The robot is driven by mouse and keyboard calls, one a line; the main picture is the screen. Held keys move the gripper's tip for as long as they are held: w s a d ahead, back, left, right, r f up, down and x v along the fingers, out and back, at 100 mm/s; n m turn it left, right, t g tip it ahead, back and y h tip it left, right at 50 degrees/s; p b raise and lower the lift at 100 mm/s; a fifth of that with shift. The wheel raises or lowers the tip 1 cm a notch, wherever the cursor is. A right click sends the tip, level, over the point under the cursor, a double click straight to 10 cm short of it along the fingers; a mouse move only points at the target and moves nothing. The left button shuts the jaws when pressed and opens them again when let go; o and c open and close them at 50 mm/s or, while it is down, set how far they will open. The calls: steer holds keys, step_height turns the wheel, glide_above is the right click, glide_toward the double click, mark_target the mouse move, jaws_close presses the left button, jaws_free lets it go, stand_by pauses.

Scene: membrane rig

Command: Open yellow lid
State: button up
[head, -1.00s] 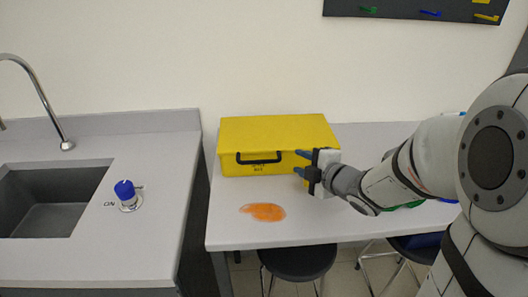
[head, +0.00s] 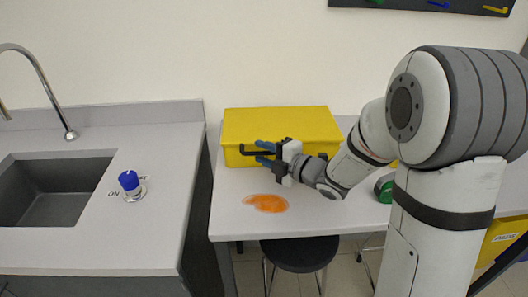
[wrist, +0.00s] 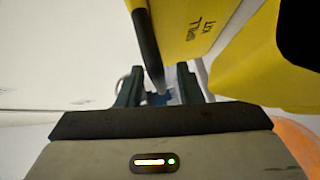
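The yellow lid (head: 285,122) is shut on the yellow box at the back of the table. A black handle (head: 243,150) sits on the box's front, partly hidden by my gripper. My gripper (head: 264,153) is open in front of the box, its blue fingers one above the other near the handle. In the wrist view the handle (wrist: 147,42) runs down toward the gap between the fingers, beside the box's front (wrist: 196,30) with its "SPILL KIT" print. The fingers stand apart; I cannot tell whether either touches the handle.
An orange spill (head: 266,203) lies on the table in front of the box. A green round object (head: 384,189) is to the right, behind my arm. A sink (head: 62,190) and a blue knob (head: 129,181) are on the left counter, across a gap. A stool (head: 300,254) stands below.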

steer(key=shift+w, duration=0.1)
steer(key=shift+c, duration=0.5)
jaws_close()
